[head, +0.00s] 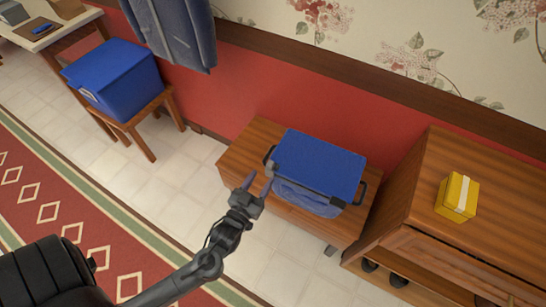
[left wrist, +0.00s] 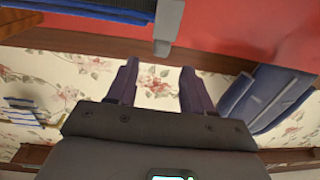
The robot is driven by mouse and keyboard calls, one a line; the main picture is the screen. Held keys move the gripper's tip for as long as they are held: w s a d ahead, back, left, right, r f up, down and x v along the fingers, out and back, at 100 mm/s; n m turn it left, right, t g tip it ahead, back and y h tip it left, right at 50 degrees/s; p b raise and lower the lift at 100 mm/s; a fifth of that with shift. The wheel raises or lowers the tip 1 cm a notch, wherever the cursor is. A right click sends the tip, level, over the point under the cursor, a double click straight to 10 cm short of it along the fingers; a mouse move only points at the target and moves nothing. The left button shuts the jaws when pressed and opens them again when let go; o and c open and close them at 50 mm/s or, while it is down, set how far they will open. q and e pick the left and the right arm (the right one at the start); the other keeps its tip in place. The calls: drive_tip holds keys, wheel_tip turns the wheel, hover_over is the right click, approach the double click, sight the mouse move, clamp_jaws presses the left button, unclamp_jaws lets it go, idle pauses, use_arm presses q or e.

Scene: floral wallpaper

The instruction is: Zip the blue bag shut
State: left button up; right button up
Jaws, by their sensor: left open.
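The blue bag (head: 318,160) sits on a low wooden bench (head: 240,150) in the middle of the head view. It is boxy, with a flat top, a black handle at each end and a front pocket. I cannot tell how far its zip is closed. My left gripper (head: 258,184) is open and empty, close to the bag's left front corner. In the left wrist view its two fingers (left wrist: 158,72) stand apart with nothing between them. A blue edge (left wrist: 80,10), seemingly part of the bag, and a grey piece (left wrist: 168,28) show at the top. My right gripper is not in view.
Another blue box-like container (head: 115,78) stands on a wooden stool at the left. Blue clothing (head: 178,32) hangs on the wall above. A wooden cabinet (head: 430,190) with a yellow box (head: 457,197) is close on the right. Tiled floor (head: 185,165) lies clear left of the bench.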

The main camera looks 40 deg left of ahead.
sight(271, 168)
use_arm(q)
drive_tip(key=b+x, duration=0.2)
drive_tip(key=x, duration=0.7)
drive_tip(key=shift+b, duration=0.35)
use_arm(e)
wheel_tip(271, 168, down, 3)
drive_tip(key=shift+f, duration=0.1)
use_arm(q)
drive_tip(key=shift+w+a, duration=0.1)
